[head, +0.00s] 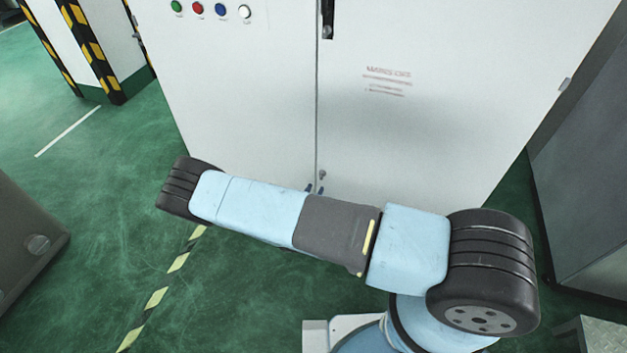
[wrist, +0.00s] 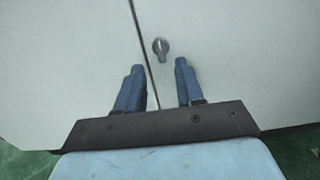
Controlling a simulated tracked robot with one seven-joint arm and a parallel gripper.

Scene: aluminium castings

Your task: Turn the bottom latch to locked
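The bottom latch (wrist: 161,47) is a small grey metal knob with a short tab on the white cabinet door, just right of the door seam. It also shows in the head view (head: 322,175), low on the cabinet, right above my arm. My gripper (wrist: 158,80) is open, with its two blue fingers apart and nothing between them. In the wrist view the latch lies just beyond the fingertips, between their lines. In the head view only the blue fingertips show above my arm, close below the latch; the rest of the gripper is hidden behind my arm.
The white cabinet (head: 240,90) fills the front. A black handle (head: 327,18) sits higher on the seam, and several coloured buttons (head: 197,8) are at upper left. A grey box (head: 25,240) stands at left and a grey cabinet (head: 585,190) at right.

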